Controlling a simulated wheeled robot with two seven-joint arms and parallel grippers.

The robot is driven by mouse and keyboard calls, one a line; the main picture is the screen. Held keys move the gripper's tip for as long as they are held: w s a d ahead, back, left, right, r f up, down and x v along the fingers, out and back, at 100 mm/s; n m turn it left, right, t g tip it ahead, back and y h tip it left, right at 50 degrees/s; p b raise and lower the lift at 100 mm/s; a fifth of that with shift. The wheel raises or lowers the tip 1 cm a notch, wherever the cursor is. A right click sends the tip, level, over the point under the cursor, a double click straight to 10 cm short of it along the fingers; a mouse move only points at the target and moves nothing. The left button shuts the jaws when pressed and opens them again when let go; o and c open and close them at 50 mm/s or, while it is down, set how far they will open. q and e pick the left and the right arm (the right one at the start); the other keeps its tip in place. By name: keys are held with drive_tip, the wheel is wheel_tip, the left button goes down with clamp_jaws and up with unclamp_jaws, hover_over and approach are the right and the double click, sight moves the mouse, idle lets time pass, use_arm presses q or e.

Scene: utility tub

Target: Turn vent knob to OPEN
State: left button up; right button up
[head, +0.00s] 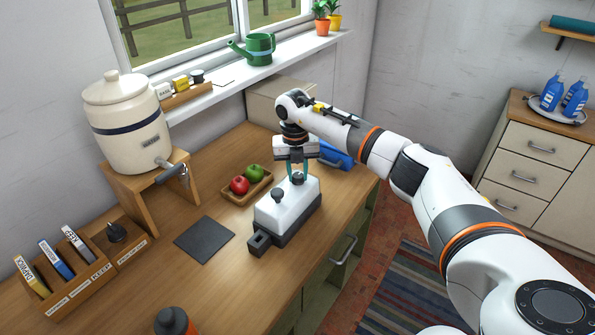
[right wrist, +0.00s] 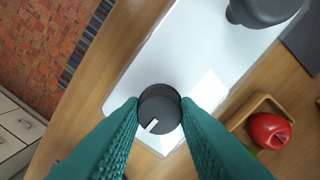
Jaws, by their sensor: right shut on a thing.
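The white appliance (head: 290,209) with a dark base stands on the wooden counter. It has two dark knobs on top. My right gripper (head: 297,172) reaches down over the far knob (head: 297,179). In the right wrist view, the teal fingers of my right gripper (right wrist: 161,106) are shut on the round dark knob (right wrist: 160,100), one on each side. A white mark on the knob points to the lower left. The other knob (head: 277,195) is free. No OPEN lettering is readable. My left gripper is not in view.
A wooden tray (head: 243,195) with a red and a green apple sits close to the left. A dark mat (head: 204,240) lies on the counter further left. A ceramic crock (head: 127,130) stands on a wooden stand at the back left. A blue object (head: 335,153) lies behind the gripper.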

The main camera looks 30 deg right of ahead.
sight(295, 175)
idle(0.3)
drive_tip(key=o, duration=1)
wheel_tip(295, 175, up, 12)
drive_tip(key=b, duration=0.2)
drive_tip(key=shift+w+a+b, duration=0.15)
drive_tip(key=shift+a+b, duration=0.1)
drive_tip(key=shift+b, duration=0.15)
